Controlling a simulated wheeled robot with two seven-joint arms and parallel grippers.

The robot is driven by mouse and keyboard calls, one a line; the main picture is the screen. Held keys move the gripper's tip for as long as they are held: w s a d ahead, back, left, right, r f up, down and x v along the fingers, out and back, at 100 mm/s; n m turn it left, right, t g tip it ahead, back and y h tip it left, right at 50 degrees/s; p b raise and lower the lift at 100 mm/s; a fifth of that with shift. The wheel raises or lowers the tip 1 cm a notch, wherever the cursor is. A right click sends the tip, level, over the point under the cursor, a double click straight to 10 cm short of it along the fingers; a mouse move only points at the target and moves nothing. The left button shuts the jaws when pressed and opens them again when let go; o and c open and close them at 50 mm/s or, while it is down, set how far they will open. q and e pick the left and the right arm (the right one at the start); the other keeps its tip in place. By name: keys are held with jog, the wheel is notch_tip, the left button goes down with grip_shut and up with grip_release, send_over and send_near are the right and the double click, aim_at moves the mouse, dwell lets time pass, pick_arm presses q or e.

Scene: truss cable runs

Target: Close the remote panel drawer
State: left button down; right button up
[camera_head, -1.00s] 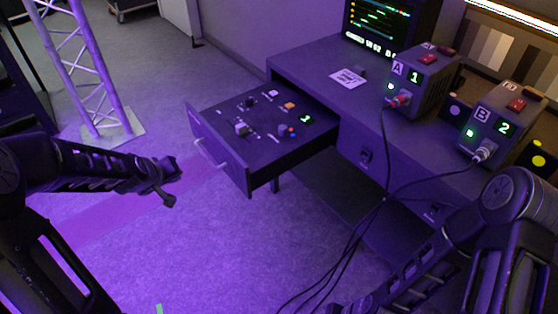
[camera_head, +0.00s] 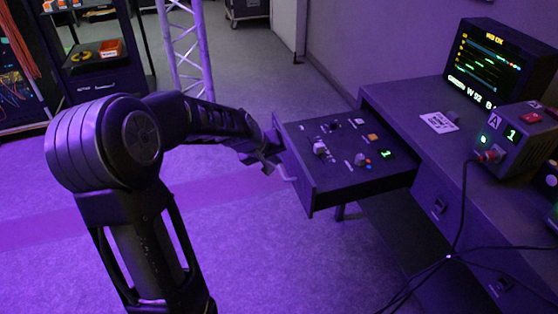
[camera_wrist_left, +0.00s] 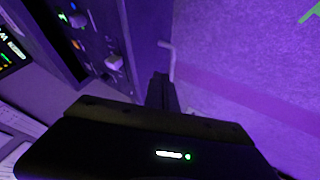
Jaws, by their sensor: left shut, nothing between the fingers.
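The remote panel drawer (camera_head: 330,180) stands pulled out from the dark desk, with knobs, buttons and a green lit digit on its top. Its pale handle (camera_head: 286,176) is on the front face at the left. My left gripper (camera_head: 268,160) is shut and empty, right at the drawer front by the handle; I cannot tell if it touches. In the left wrist view the shut fingers (camera_wrist_left: 160,90) point at the drawer front (camera_wrist_left: 148,35), beside the handle (camera_wrist_left: 170,60). My right gripper is out of view.
The desk (camera_head: 400,95) carries a monitor (camera_head: 500,62) and a power unit marked A (camera_head: 520,135). Black cables (camera_head: 455,215) hang in front of the desk at right. A truss tower (camera_head: 185,50) and a shelf (camera_head: 95,65) stand behind. The floor before the drawer is clear.

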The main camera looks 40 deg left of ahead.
pick_arm(q)
send_near(291, 169)
jog(key=x, duration=0.4)
jog(key=shift+w+f+b, duration=0.15)
jog(key=shift+f+b, duration=0.2)
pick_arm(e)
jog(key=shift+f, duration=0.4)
